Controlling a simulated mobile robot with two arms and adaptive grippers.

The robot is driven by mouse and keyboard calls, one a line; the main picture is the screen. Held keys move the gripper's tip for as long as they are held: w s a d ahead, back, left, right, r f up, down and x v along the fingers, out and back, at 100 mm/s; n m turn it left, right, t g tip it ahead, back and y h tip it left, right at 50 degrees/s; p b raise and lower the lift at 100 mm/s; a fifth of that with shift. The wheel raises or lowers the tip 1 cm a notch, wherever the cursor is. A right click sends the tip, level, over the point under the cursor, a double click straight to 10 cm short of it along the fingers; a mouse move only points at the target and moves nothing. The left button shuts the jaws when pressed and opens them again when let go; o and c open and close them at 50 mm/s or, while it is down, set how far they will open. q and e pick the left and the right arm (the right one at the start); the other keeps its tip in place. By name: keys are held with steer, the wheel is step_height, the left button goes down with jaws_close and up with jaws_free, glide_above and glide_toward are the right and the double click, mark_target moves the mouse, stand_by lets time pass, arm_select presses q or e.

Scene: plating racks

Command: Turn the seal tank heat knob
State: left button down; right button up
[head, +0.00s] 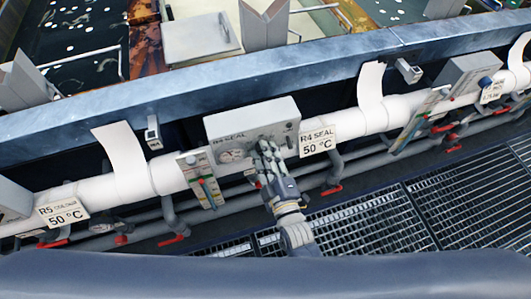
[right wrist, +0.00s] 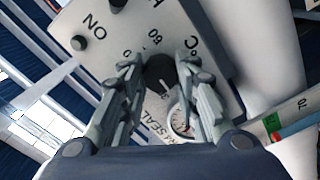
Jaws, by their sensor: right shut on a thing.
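The R4 SEAL control box (head: 222,128) is a light grey box on the white pipe below the blue tank edge, mid-picture in the head view. Its face (right wrist: 205,15) fills the upper part of the right wrist view, with "ON", numbers and "°C" printed on it. The dark round heat knob (right wrist: 160,72) with a pale pointer line sits between my right fingertips. My right gripper (head: 265,148) reaches up to the box front and is shut on the knob, hiding it in the head view. My left gripper is not in view.
A round gauge (right wrist: 180,120) sits beside the knob. A sign reading R4 SEAL 50 °C (head: 317,141) hangs to the right. A level strip (head: 201,180) hangs to the left. Red-handled valves (head: 173,239) line the lower pipes. Metal grating (head: 380,215) covers the floor.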

steer(key=shift+a+f+m+b, duration=0.1)
steer(key=shift+m+b, duration=0.6)
steer(key=shift+m, duration=13.9)
steer(key=o, duration=1.1)
steer(key=v, duration=1.2)
